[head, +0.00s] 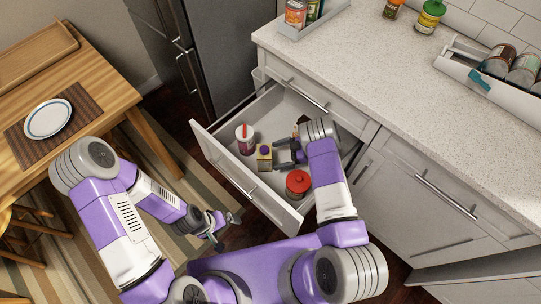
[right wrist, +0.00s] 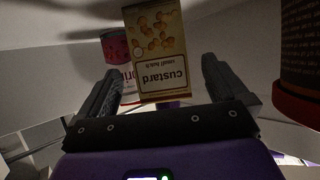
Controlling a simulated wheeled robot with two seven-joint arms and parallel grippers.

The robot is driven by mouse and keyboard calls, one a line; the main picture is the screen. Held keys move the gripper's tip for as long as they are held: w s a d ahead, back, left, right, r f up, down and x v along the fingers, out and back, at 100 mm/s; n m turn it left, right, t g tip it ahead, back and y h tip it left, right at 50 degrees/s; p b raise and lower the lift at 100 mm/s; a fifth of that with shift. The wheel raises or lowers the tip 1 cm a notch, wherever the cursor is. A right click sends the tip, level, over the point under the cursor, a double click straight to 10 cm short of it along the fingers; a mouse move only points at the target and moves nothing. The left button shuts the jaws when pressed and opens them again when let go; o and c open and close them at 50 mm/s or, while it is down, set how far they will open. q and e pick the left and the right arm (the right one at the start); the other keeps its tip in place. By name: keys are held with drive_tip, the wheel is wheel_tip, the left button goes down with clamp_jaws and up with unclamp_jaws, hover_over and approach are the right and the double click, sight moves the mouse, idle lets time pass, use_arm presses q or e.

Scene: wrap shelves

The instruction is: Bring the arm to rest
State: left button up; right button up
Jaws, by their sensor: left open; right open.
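My right gripper (head: 280,157) is open and reaches into the open drawer (head: 226,168). In the right wrist view, a custard box (right wrist: 158,60) stands in front of the open right gripper (right wrist: 165,85), between the lines of its two fingers, with a gap on each side. In the head view the custard box (head: 264,158) is just left of the fingertips. My left gripper (head: 225,222) hangs low over the floor, in front of the drawer, open and empty.
The drawer also holds a cup with a red straw (head: 245,139) and a red-lidded jar (head: 298,182). The counter (head: 390,70) has a can tray (head: 312,20) and a jar rack (head: 490,75). A wooden table (head: 85,65) with a plate (head: 48,119) stands left.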

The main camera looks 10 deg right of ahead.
drive_tip(key=shift+s+d+r, duration=0.1)
drive_tip(key=shift+d+r, duration=0.1)
drive_tip(key=shift+d, duration=0.3)
